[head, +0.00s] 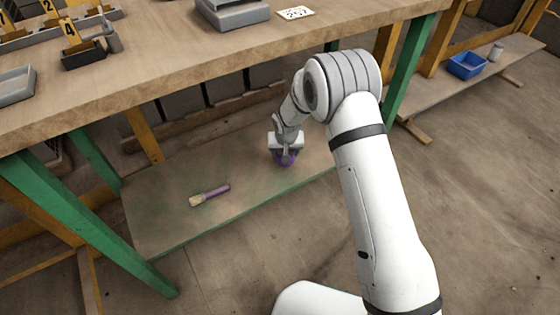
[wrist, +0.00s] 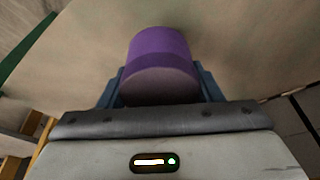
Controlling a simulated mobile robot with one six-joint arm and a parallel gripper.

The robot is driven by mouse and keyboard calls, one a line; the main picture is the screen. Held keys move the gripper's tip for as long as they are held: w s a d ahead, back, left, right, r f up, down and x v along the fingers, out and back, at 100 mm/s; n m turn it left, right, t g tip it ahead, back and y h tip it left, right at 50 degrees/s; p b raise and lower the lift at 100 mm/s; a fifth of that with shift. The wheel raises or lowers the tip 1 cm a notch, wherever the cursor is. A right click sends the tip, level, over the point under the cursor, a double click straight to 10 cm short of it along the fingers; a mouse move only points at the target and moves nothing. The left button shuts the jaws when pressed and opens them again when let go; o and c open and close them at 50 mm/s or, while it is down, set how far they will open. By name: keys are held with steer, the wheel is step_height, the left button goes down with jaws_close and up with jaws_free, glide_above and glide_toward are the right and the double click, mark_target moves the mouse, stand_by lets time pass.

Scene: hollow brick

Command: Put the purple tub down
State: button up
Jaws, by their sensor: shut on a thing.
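The purple tub (wrist: 160,50) is a round, plain purple container. It sits between the two fingers of my gripper (wrist: 160,85) in the wrist view, and the fingers are shut on its sides. In the head view the purple tub (head: 286,159) shows under my gripper (head: 285,152), over the lower shelf (head: 170,225) of the workbench. The gripper hides much of the tub there. I cannot tell whether the tub's base touches the shelf.
A brush (head: 210,196) with a purple handle lies on the lower shelf, left of the tub. The bench top (head: 200,60) overhangs the shelf. A green bench leg (head: 410,70) stands at the right. A blue bin (head: 466,65) is far right. The shelf between brush and tub is clear.

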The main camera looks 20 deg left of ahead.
steer(key=shift+s+a+f+b, duration=0.1)
steer(key=shift+f+b, duration=0.5)
steer(key=shift+f, duration=1.25)
steer(key=shift+f, duration=0.25)
steer(key=o, duration=1.1)
steer(key=shift+r, duration=0.1)
